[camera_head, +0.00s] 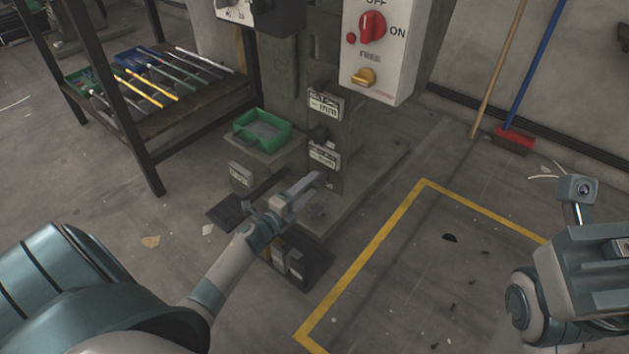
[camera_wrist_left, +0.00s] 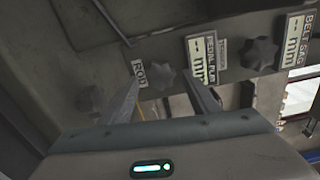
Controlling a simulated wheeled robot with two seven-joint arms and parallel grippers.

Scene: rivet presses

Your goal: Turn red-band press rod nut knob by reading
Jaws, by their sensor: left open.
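My left gripper (camera_head: 298,193) is low in front of the press column (camera_head: 345,165). In the left wrist view its fingers (camera_wrist_left: 160,84) are open and apart. A dark lobed knob (camera_wrist_left: 161,77) beside a plate reading ROD (camera_wrist_left: 139,72) shows between the fingertips; I cannot tell whether they touch it. A second lobed knob (camera_wrist_left: 260,53) sits to the right, between the pedal play plate (camera_wrist_left: 201,58) and the belt sag plate (camera_wrist_left: 297,40). Both plates read dashes and mm. No red band is clear on this press. My right arm shows at the right edge, without a clear gripper.
A control box (camera_head: 385,75) with red and yellow knobs is above. A green tray (camera_head: 263,131) stands left of the column. A dark pedal plate (camera_head: 305,268) lies below my gripper. A rack of rods (camera_head: 165,85) is at the left. Yellow-lined floor (camera_head: 460,250) at the right is mostly clear.

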